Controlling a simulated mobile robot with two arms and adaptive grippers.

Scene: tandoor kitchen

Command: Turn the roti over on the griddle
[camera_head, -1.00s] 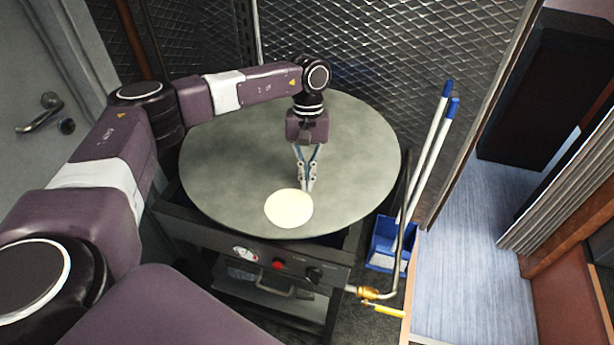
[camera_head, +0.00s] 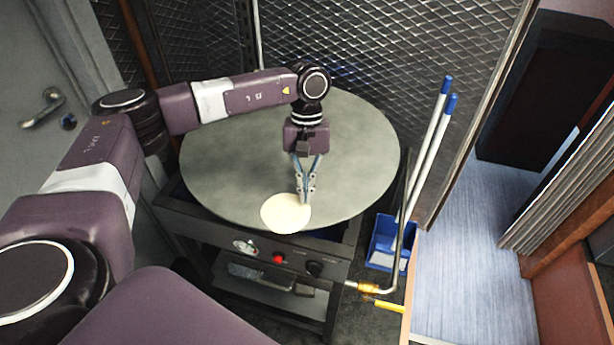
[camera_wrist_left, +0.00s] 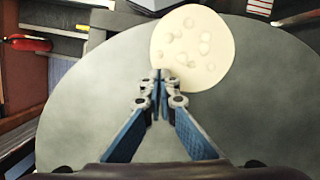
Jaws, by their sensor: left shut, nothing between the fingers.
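The roti (camera_head: 286,214) is a pale round flatbread lying at the front edge of the griddle (camera_head: 225,165), a large round grey plate. In the head view its front edge reaches the griddle's rim and seems to overhang it slightly. My left gripper (camera_head: 304,201) points down with its fingers shut and empty; the tips are at the roti's right-hand edge. In the left wrist view the roti (camera_wrist_left: 192,47) shows light blister spots, and the fingertips (camera_wrist_left: 162,76) meet at its edge. I cannot tell whether they touch or press on it. My right gripper is out of view.
A stand with knobs and a red button (camera_head: 278,259) carries the griddle. A blue bin (camera_head: 384,243) with two blue-tipped handles (camera_head: 432,150) stands at its right. A mesh wall (camera_head: 390,45) closes the back. The griddle's left and back surface is clear.

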